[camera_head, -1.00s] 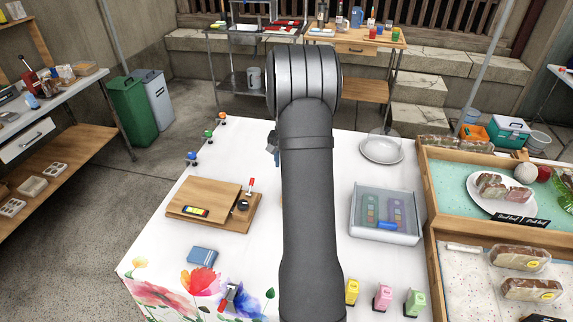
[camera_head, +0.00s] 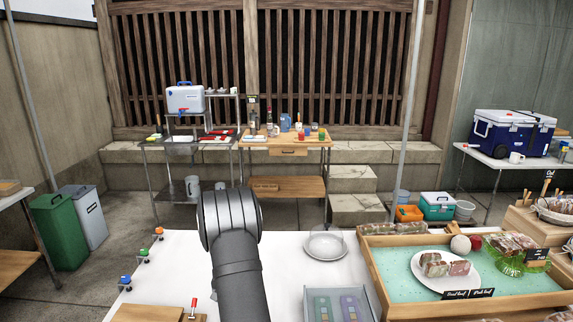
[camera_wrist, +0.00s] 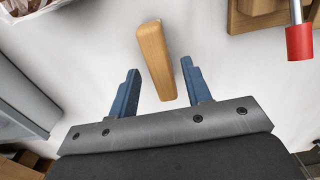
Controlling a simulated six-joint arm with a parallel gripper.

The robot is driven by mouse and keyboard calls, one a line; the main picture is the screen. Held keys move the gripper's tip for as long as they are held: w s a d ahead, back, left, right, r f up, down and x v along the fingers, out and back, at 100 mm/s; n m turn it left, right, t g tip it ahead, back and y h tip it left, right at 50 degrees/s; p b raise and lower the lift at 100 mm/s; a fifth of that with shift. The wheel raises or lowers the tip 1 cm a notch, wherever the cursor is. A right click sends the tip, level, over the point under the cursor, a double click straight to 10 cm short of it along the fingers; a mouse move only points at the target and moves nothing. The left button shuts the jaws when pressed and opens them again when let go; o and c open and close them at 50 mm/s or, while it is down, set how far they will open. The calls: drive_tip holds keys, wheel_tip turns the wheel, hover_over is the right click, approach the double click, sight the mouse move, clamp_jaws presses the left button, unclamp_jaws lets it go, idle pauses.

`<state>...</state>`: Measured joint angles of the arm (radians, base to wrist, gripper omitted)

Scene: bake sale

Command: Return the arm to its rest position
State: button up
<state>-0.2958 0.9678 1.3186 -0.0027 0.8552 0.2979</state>
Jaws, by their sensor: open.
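In the wrist view my gripper (camera_wrist: 160,68) is open, its two blue fingers spread apart. A light wooden block or handle (camera_wrist: 156,58) shows in the gap between them, with visible space on both sides. How far below the fingers it lies I cannot tell. In the head view my dark arm (camera_head: 236,270) rises from the bottom edge over the white table (camera_head: 180,265). It hides my gripper there.
A white plate (camera_head: 325,246) and a clear-sided box (camera_head: 340,303) stand right of my arm. A wooden tray (camera_head: 385,282) holds a plate of cake slices (camera_head: 445,270). Small coloured-topped items (camera_head: 143,252) line the left edge. The wrist view shows a red-ended rod (camera_wrist: 299,42).

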drive_tip(key=shift+r, duration=1.6)
